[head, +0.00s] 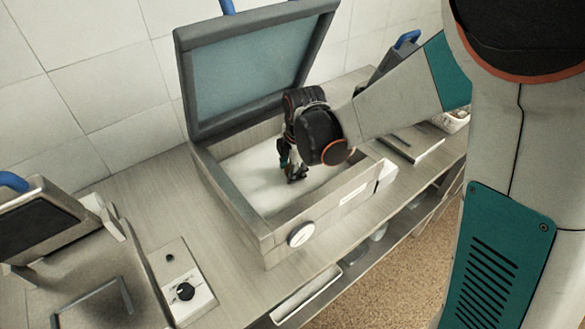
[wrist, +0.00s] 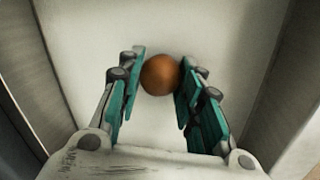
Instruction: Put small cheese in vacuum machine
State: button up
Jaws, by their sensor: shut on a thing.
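The vacuum machine (head: 205,180) stands on the counter with its lid (head: 255,70) raised. My gripper (head: 292,172) reaches down into its open chamber. In the wrist view a small round orange-brown cheese (wrist: 160,75) sits between the fingertips of my gripper (wrist: 160,77). The fingers are shut on it, over the pale chamber floor (wrist: 100,25). I cannot tell whether the cheese touches the floor. In the head view the cheese is hidden by my gripper.
The chamber walls (wrist: 70,75) stand on both sides of my gripper. Another machine with a blue handle (head: 13,181) is at the left, beside a control panel with a black knob (head: 185,291). Another blue-handled machine (head: 407,39) is behind my arm. A shelf runs below the counter.

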aim_at(297, 184)
jog(key=o, duration=1)
jog(key=shift+f, duration=0.15)
jog(key=shift+c, duration=0.2)
jog(key=p+v, duration=0.8)
jog(key=v, duration=0.4)
